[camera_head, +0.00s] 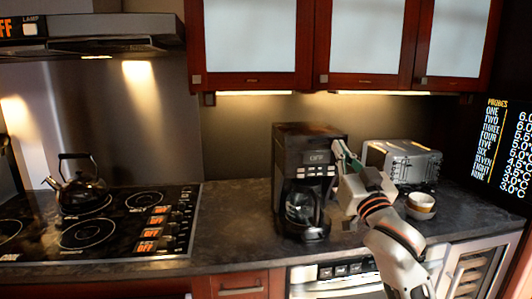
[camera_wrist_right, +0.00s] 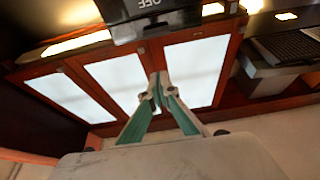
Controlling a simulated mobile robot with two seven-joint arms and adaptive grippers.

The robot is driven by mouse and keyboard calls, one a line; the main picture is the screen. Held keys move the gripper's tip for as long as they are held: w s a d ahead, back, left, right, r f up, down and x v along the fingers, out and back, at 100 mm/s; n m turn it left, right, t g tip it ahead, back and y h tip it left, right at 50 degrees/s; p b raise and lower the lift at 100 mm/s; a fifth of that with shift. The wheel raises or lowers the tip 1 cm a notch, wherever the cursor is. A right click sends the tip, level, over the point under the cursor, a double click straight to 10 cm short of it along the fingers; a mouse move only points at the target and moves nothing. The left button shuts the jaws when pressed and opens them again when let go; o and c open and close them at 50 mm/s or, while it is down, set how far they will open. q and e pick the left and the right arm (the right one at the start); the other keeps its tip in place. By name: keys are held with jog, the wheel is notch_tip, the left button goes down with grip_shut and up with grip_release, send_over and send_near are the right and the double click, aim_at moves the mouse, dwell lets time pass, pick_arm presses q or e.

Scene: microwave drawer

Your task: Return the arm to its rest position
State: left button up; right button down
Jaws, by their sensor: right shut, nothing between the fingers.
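My right arm (camera_head: 395,245) comes up from the bottom right in the head view. Its gripper (camera_head: 340,152) is raised beside the right side of the black coffee maker (camera_head: 300,150), fingers pointing up. I cannot tell in the head view whether it touches the coffee maker. In the right wrist view the green-sided fingers (camera_wrist_right: 159,85) meet at their tips with nothing between them. The wall cabinets (camera_wrist_right: 115,80) show beyond the fingers there, and part of a black appliance marked OFF (camera_wrist_right: 150,18) shows at the top. My left gripper is not in view.
A toaster (camera_head: 402,160) and stacked bowls (camera_head: 420,204) stand right of the arm. A kettle (camera_head: 78,188) sits on the stovetop (camera_head: 95,225) at left. Wall cabinets (camera_head: 325,80) hang above. The counter (camera_head: 235,215) between stovetop and coffee maker is clear.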

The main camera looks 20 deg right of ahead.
jog(key=s+a+f+n+g+y, duration=0.15)
jog(key=a+f, duration=0.25)
jog(key=f, duration=0.8)
jog(key=a+f+n+g+y, duration=0.2)
jog(key=a+f, duration=0.1)
jog(key=f, duration=0.8)
jog(key=a+f+n+g+y, duration=0.15)
jog(key=a+f, duration=0.25)
jog(key=f, duration=0.8)
jog(key=s+a+f+n+g+y, duration=0.1)
jog(key=s+a+f+g, duration=0.2)
jog(key=s+f, duration=0.7)
jog(key=s+a+f+n+g+y, duration=0.1)
jog(key=s+a+f+g, duration=0.1)
jog(key=s+a+f, duration=0.5)
jog(key=s+f, duration=0.4)
jog(key=f, duration=0.4)
jog(key=shift+a+f+g+y, duration=0.2)
jog(key=shift+a+g+y, duration=0.15)
jog(key=shift+g+y, duration=0.05)
